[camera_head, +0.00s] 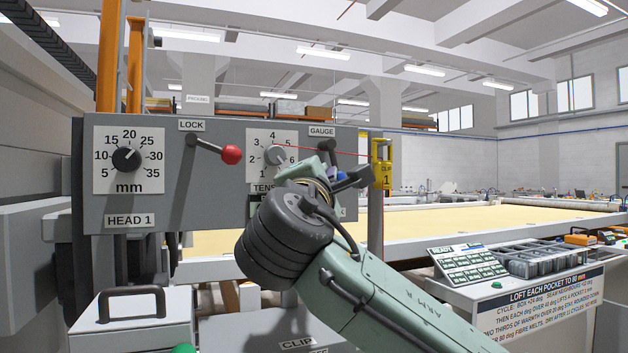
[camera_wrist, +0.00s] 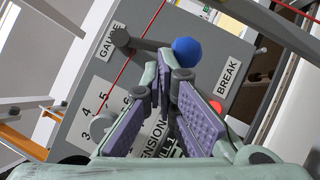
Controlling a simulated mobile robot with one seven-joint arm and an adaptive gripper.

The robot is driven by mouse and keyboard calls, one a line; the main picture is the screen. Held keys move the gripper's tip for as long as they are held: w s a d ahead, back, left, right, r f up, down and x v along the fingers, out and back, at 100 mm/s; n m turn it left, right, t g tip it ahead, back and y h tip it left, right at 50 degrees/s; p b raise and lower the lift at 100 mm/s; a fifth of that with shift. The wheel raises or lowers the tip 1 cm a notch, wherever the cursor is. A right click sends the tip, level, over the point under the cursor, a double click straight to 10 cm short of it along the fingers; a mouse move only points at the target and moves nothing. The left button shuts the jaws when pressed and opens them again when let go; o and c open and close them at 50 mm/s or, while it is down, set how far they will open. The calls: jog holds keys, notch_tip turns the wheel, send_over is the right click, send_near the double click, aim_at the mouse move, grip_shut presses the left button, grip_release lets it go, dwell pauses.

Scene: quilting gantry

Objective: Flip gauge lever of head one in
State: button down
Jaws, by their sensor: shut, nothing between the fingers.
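The gauge lever has a dark pivot under the GAUGE label on the grey HEAD 1 panel (camera_head: 226,205). Its arm (camera_head: 331,157) slopes down and right to a blue ball knob (camera_head: 341,176). In the wrist view the lever arm (camera_wrist: 148,43) runs from the pivot to the blue knob (camera_wrist: 187,51), clear of the label. My gripper (camera_head: 362,177) is in front of the panel's right end, close to the knob. In the wrist view my gripper (camera_wrist: 165,72) is shut and empty, its tips just below the knob. I cannot tell whether they touch it.
The LOCK lever with its red knob (camera_head: 231,155) is left of the tension dial (camera_head: 275,155). A thin red thread crosses the panel near the gauge lever. A yellow clip (camera_head: 382,165) hangs at the panel's right edge. A control stand (camera_head: 540,290) is at the right.

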aim_at(345, 176)
jog(key=shift+w+d+f+n+t+y+b, duration=0.1)
jog(key=shift+w+d+n+t+y+b, duration=0.15)
jog(key=shift+d+n+t+y, duration=1.1)
jog(key=shift+w+r+n+g+y+b, duration=0.15)
jog(key=shift+n+y, duration=0.3)
jog(key=shift+n, duration=1.85)
jog(key=shift+w+d+f+n+t+y+b, duration=0.25)
jog(key=shift+d+n+t+y, duration=0.55)
jog(key=shift+n, duration=1.05)
jog(key=shift+a+r, duration=0.1)
jog(key=shift+w, duration=0.1)
